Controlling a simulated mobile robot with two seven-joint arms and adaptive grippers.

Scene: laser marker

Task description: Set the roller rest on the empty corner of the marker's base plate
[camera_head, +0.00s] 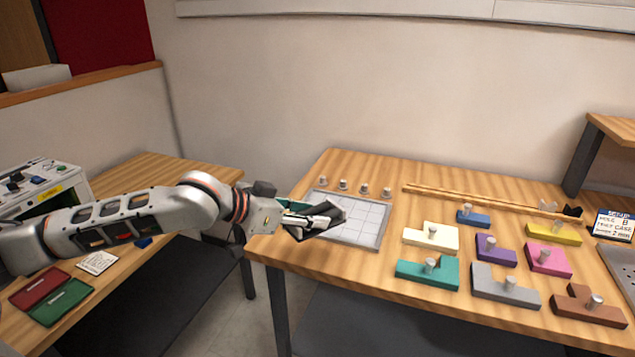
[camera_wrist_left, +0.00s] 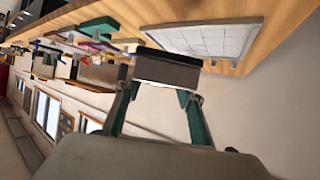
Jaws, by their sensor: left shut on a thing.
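My left gripper (camera_head: 322,222) hangs over the near left part of a pale gridded board on the right table. It is shut, with dark and light parts at its tips. No roller rest can be made out. My right gripper is not in view.
The gridded board (camera_head: 376,230) has several small metal knobs (camera_head: 343,184) behind it. Several coloured pegged blocks, including a teal one (camera_head: 420,274), lie to its right. A wooden strip (camera_head: 490,201) runs behind them. A floor gap (camera_head: 232,290) separates the tables.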

